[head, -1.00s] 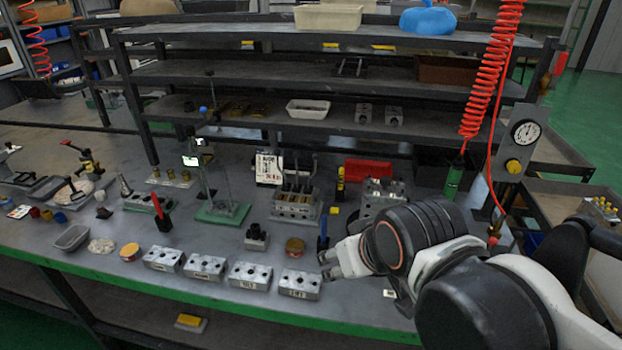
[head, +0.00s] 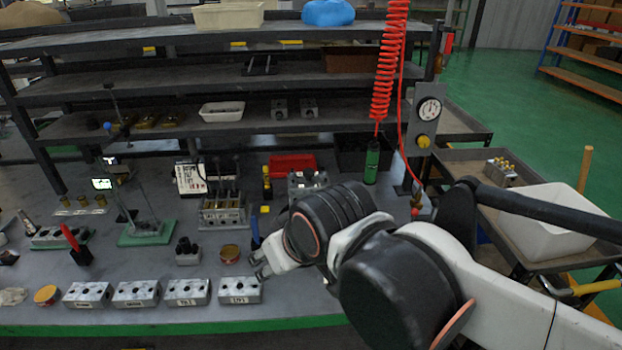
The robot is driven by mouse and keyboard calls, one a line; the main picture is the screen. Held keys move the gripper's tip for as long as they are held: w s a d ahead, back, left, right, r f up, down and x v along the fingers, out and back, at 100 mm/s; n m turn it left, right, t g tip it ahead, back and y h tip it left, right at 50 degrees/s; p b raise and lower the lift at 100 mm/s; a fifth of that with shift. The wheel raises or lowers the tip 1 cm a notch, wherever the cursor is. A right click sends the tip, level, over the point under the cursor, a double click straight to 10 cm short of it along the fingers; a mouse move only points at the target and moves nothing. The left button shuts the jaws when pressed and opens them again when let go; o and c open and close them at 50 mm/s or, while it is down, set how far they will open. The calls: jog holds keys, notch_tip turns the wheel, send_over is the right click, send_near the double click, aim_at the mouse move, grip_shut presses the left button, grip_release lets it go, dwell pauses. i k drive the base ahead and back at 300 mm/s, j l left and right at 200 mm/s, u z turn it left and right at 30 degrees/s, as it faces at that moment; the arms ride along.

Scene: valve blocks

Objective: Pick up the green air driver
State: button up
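The green air driver (head: 372,162) hangs upright at the lower end of the red coiled hose (head: 386,70), above the right part of the workbench. My gripper (head: 258,270) is low over the front of the bench, by the rightmost valve block, well to the left of and nearer than the driver. Its fingers are small and partly hidden by my wrist, so I cannot tell whether they are open or shut. No contact with the driver shows.
A row of grey valve blocks (head: 187,292) lies along the bench's front edge. A gauge panel (head: 427,113) and a thin red hose stand right of the driver. A red bin (head: 292,165) lies behind my arm. A white tub (head: 553,228) is at the right.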

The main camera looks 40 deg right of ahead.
aim_at(374, 146)
jog(key=z, duration=1.3)
